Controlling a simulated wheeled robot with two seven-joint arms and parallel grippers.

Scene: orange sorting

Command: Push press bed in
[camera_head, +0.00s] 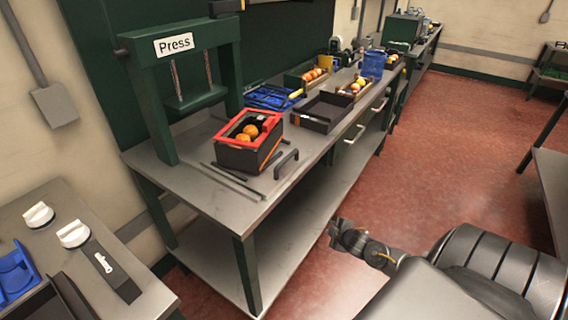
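The green press frame (185,50) with a white "Press" sign stands at the back left of the metal workbench (215,190). A black box with a red rim (232,126) sits in front and to the right of the press, with oranges (246,132) inside. A dark handle (287,161) stands at the box's right side, and dark rails (230,183) lie on the bench before it. I cannot tell whether the box and handle form the press bed. My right gripper (337,233) is off the bench over the floor, apart from the handle; its fingers are too small to read. My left gripper is out of view.
An empty black tray (322,113), a blue tray (268,97) and crates of oranges (354,87) stand farther along the bench. Another table (130,285) with white knobs is at lower left. Red floor (470,140) is clear at right.

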